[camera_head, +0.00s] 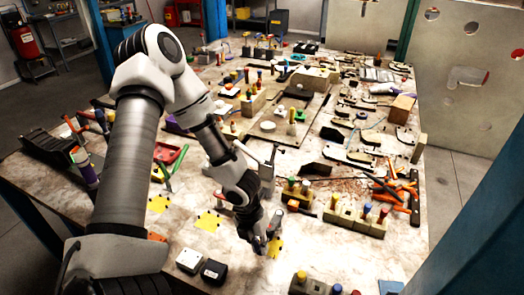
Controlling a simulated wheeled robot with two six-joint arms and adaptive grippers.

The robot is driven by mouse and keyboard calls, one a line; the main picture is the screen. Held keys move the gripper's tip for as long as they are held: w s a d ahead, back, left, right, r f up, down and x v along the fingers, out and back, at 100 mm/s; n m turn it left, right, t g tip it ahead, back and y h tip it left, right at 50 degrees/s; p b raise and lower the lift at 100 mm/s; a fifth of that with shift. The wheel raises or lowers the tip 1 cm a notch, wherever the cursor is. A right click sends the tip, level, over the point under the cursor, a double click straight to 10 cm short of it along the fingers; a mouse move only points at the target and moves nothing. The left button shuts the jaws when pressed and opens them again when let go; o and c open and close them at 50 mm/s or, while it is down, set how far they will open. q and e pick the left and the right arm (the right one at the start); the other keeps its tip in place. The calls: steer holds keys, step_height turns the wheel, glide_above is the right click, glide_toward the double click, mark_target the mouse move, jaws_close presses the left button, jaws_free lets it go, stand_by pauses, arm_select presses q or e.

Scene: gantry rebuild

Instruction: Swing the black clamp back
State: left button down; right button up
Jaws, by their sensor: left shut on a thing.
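My left gripper (268,247) reaches in from the left and points down at the front middle of the bench. It is shut on the black clamp, low over the bench top. The clamp is small and dark like the gripper, and mostly hidden by it, so its outline and angle cannot be made out. Yellow marked squares (208,220) lie on the bench to the left of the gripper. My right gripper is not in view.
A white box (189,261) and a black box (214,271) stand left of the gripper. Wooden blocks with coloured handles (355,219) and orange-handled pliers (385,188) lie to the right.

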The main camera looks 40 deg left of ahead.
arm_select(q)
steer(key=shift+s+f, duration=0.1)
steer(key=c, duration=1.2)
jaws_free()
steer(key=shift+a, duration=0.15)
steer(key=r, duration=0.4)
steer(key=a+r, duration=0.1)
steer(key=r, duration=0.3)
steer(key=a+r, duration=0.1)
steer(key=r, duration=0.2)
steer(key=shift+s+a+r, duration=0.1)
steer(key=shift+s+r, duration=0.15)
steer(key=shift+r, duration=0.15)
steer(key=shift+s+f, duration=0.1)
